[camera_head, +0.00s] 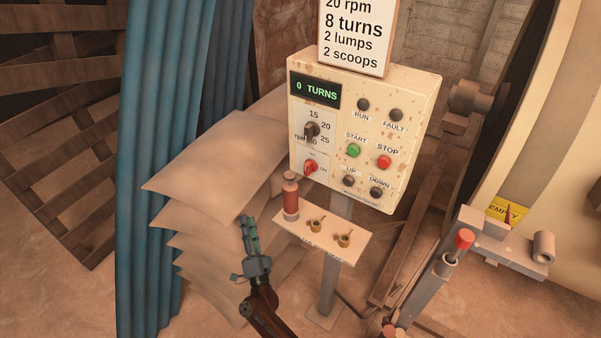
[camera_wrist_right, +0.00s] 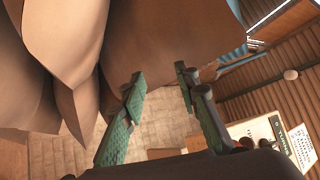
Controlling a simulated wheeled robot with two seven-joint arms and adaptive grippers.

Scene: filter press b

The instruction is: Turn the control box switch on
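The cream control box (camera_head: 345,95) stands on a post near the middle of the head view, its display reading "0 TURNS". The red rotary switch (camera_head: 310,167) is at its lower left, with an "ON" label to its right. The switch's exact angle is hard to read. My right gripper (camera_head: 249,232) is below and left of the box, apart from it. In the right wrist view the gripper (camera_wrist_right: 158,78) has its green fingers spread, with nothing between them. The box (camera_wrist_right: 290,148) shows at that view's lower right. My left gripper is not in view.
A small shelf (camera_head: 349,246) below the box holds a reddish-brown bottle (camera_head: 291,197) and two small scoops (camera_head: 343,240). Stacked sacks (camera_head: 215,165) stand left of the box, beside a blue curtain (camera_head: 170,130). A sign (camera_head: 355,35) tops the box. Machinery (camera_head: 490,240) stands at right.

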